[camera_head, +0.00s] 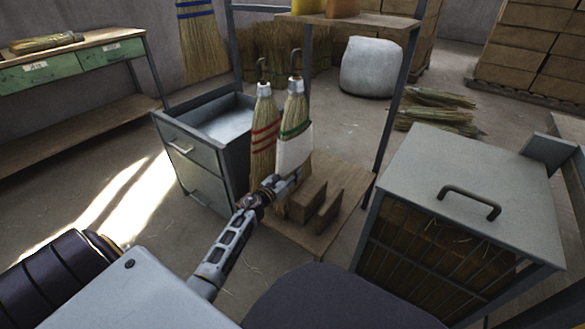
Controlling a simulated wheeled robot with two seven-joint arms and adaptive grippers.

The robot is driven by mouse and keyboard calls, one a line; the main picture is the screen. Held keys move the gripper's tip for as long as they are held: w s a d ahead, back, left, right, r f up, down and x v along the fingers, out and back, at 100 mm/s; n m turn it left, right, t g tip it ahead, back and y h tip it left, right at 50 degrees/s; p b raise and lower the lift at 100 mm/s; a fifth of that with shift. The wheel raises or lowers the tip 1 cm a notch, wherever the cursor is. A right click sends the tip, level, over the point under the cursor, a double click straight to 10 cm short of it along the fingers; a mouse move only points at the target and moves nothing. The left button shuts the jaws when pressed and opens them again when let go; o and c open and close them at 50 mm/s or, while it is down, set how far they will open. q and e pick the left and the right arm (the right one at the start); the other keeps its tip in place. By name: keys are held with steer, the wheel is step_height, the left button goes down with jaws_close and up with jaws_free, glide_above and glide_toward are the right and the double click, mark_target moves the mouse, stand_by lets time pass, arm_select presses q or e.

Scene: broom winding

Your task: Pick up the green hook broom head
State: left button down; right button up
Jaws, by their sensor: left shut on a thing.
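The green hook broom head (297,108) is a straw bundle with green binding, a metal cap with a hook on top, and a white wrap around its lower part. It stands nearly upright, slightly tilted, near the picture's middle. A similar broom head with red bands (264,132) stands close beside it on the left. My left gripper (287,184) reaches up from below and is shut on the green broom head at its lower end. The exact finger contact is small and partly hidden. My right gripper is not in view.
Wooden blocks (328,212) stand on a low wooden board (345,190) just right of the gripper. A grey drawer cabinet (186,150) with an open top drawer is at left. A lidded grey bin (470,185) stands at right. Metal rack posts (395,105) rise behind.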

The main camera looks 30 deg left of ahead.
mark_target(293, 134)
arm_select(q)
steer(key=shift+r+p, duration=0.65)
steer(key=shift+r, duration=0.55)
step_height(293, 134, up, 4)
steer(key=p, duration=0.2)
steer(key=shift+p, duration=0.4)
step_height(293, 134, up, 3)
steer(key=shift+r+p, duration=0.15)
steer(key=shift+p, duration=1)
step_height(293, 134, up, 7)
steer(key=p, duration=0.5)
steer(key=shift+r+p, duration=0.2)
steer(key=shift+p, duration=0.2)
steer(key=shift+r+p, duration=0.3)
steer(key=shift+r, duration=0.1)
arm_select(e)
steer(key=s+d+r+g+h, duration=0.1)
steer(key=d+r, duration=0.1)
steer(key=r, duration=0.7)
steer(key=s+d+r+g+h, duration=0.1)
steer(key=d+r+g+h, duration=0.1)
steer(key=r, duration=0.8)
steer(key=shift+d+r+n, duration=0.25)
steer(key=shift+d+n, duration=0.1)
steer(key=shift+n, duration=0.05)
arm_select(q)
steer(key=shift+d, duration=0.15)
